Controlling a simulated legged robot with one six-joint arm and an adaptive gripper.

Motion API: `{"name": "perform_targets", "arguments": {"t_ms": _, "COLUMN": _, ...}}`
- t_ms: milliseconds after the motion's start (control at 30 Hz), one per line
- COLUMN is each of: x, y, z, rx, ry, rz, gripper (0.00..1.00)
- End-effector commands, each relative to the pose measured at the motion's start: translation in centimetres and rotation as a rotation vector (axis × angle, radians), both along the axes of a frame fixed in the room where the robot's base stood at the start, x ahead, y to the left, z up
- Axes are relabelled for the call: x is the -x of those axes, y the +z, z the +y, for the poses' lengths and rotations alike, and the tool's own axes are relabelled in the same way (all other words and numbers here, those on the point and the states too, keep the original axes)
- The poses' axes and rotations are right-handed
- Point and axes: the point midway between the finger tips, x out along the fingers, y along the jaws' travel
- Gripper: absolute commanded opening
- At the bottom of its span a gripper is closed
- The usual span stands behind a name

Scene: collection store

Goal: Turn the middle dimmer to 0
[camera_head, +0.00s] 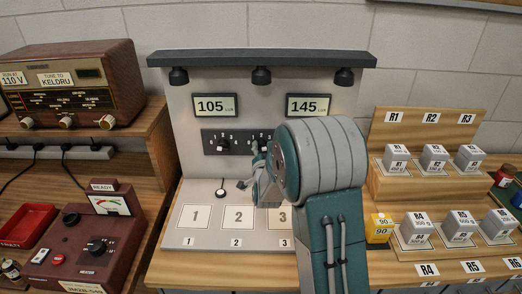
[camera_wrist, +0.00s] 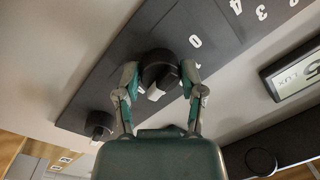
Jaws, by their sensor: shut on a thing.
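The dimmer panel (camera_head: 211,134) is a dark strip on the grey upright board. A black dimmer knob (camera_wrist: 160,66) with a pale pointer sits between my gripper's fingers (camera_wrist: 159,80) in the wrist view, one finger on each side. A white 0 is printed beyond the knob, and a digit by the left finger is partly covered. The pointer faces toward my wrist, away from the 0. Another dimmer knob (camera_wrist: 99,124) is at lower left; the left dimmer (camera_head: 223,146) shows in the head view. My gripper (camera_head: 256,172) and arm hide the panel's right part.
Two displays read 105 (camera_head: 215,105) and 145 (camera_head: 305,105) lux. Three lamps hang from the top bar (camera_head: 262,60). A radio (camera_head: 70,85) and a red meter box (camera_head: 90,240) stand left; weights on a wooden stand (camera_head: 425,185) stand right, with a yellow block (camera_head: 379,228).

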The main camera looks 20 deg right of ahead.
Motion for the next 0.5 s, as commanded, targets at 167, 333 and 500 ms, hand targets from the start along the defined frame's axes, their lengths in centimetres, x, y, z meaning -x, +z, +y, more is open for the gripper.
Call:
{"name": "perform_targets", "arguments": {"t_ms": 167, "x": -0.05, "y": 0.08, "z": -0.10, "rx": 0.023, "ry": -0.002, "rz": 0.008, "gripper": 0.04}}
{"name": "perform_targets", "arguments": {"t_ms": 333, "x": -0.05, "y": 0.10, "z": -0.11, "rx": 0.088, "ry": -0.002, "rz": 0.036, "gripper": 0.04}}
{"name": "perform_targets", "arguments": {"t_ms": 500, "x": -0.05, "y": 0.15, "z": -0.17, "rx": 0.204, "ry": -0.002, "rz": 0.083, "gripper": 0.04}}
